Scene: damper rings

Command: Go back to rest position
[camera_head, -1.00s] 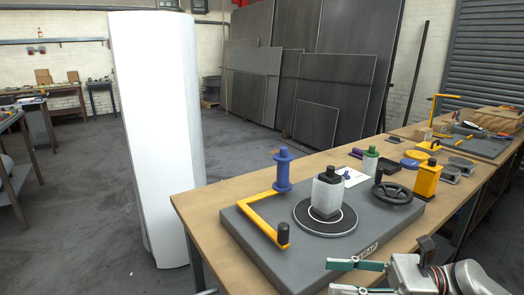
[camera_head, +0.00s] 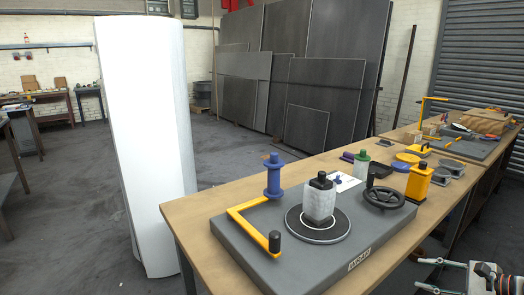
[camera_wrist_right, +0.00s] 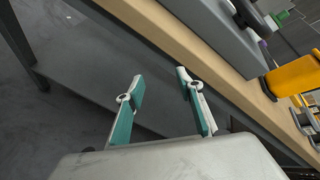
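My right gripper (camera_head: 426,275) is at the lower right of the head view, beyond the table's front edge. Its two teal-lined fingers are apart with nothing between them. In the right wrist view the gripper (camera_wrist_right: 160,78) also shows open, with the table edge and dark floor behind it. My left gripper is in neither view. On the wooden table (camera_head: 185,215) lies a grey base plate (camera_head: 240,243).
A yellow block with a black knob (camera_head: 418,183) and a green-topped cylinder (camera_head: 361,164) stand behind the plate. A white column (camera_head: 145,140) stands left of the table. Dark panels (camera_head: 345,70) lean on the back wall. The floor at left is largely open.

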